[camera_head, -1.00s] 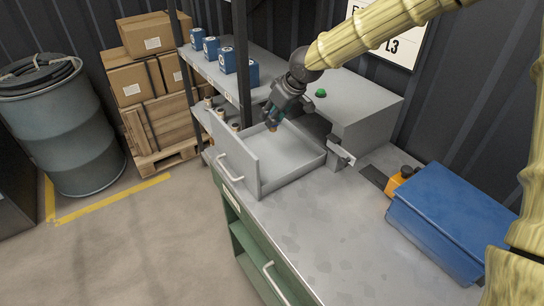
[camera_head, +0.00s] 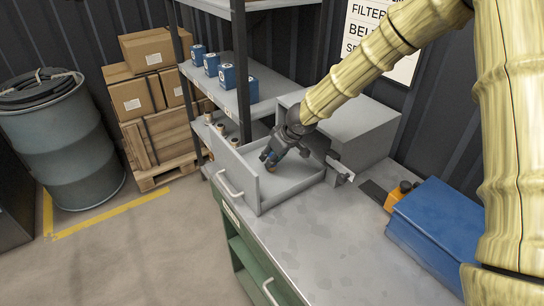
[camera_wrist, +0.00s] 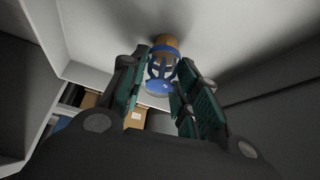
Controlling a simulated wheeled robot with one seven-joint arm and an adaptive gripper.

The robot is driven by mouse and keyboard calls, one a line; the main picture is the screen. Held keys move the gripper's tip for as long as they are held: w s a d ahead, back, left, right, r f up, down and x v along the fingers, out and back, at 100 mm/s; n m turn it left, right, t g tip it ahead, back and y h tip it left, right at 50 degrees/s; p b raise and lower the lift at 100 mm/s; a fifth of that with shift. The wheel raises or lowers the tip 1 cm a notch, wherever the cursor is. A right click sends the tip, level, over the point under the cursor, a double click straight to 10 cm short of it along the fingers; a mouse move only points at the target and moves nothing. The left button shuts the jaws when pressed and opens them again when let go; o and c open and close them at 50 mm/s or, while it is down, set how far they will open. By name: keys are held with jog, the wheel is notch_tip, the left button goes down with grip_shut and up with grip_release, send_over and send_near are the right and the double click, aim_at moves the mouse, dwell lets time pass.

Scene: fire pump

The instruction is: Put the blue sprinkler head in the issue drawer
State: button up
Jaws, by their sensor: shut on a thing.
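The blue sprinkler head (camera_wrist: 160,70) has a brass-coloured end and a blue frame and disc. It sits between the two green-padded fingers of my gripper (camera_wrist: 164,88) in the wrist view. In the head view my gripper (camera_head: 270,158) is inside the open drawer (camera_head: 292,186), low over its floor near the back left. The gripper is shut on the sprinkler head, whose blue shows at the fingertips. The brass end appears close to the pale drawer floor; I cannot tell whether it touches.
The drawer's front panel (camera_head: 236,176) and side walls stand around my gripper. The grey cabinet (camera_head: 350,128) is behind it. A shelf post (camera_head: 242,80) and blue boxes (camera_head: 228,76) are at the left.

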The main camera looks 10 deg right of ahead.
jog(key=shift+s+r, duration=0.1)
jog(key=shift+f, duration=0.2)
jog(key=o, duration=1)
jog(key=shift+r, duration=0.15)
jog(key=shift+r, duration=0.15)
jog(key=v, duration=1.1)
jog(key=shift+s+d+r+b, duration=0.1)
jog(key=shift+s+r+b, duration=0.05)
jog(key=shift+r+b, duration=0.2)
